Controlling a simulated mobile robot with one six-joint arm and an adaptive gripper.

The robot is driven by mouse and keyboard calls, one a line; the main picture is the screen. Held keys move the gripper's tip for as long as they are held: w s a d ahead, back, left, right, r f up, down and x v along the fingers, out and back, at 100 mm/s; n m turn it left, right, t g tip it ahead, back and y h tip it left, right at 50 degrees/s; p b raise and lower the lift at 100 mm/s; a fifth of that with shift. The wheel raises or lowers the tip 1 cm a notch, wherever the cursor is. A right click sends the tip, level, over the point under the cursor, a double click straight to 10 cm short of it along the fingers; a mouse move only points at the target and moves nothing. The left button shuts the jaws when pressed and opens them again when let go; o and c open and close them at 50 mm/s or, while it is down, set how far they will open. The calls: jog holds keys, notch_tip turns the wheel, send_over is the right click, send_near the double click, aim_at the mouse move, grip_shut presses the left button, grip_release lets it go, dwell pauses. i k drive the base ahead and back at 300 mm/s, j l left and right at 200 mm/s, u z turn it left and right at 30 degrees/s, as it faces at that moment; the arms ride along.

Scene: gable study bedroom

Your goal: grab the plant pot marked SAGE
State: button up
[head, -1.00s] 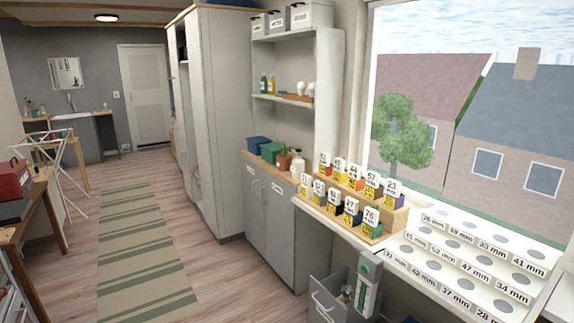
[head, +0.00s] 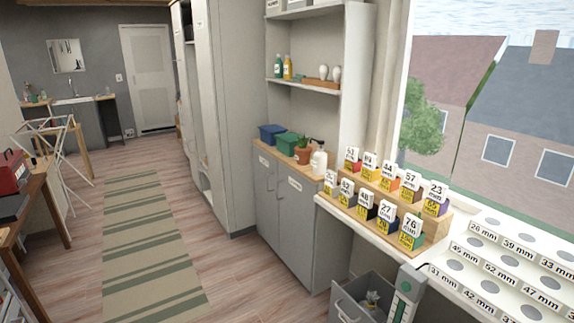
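No other plant pot is clearly visible. My gripper is not in view.
The floor by the striped rug (head: 150,250) is clear.

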aim_at(303, 152)
jog(key=i+j+u, duration=0.4)
jog(key=i, duration=0.6)
jog(key=i+u, duration=0.45)
jog(key=i, duration=0.5)
jog(key=i+z, duration=0.25)
jog(key=i, duration=0.2)
jog(key=i+j+z, duration=0.1)
jog(key=i+z, duration=0.15)
jog(key=i, duration=0.2)
jog(key=i+j+z, duration=0.25)
jog(key=i, duration=0.15)
jog(key=i+j+z, duration=0.25)
jog(key=i, duration=0.2)
jog(key=i+z, duration=0.5)
jog(key=z, duration=0.2)
jog(key=i+z, duration=0.35)
jog(key=k+j, duration=0.05)
jog(key=k, duration=0.05)
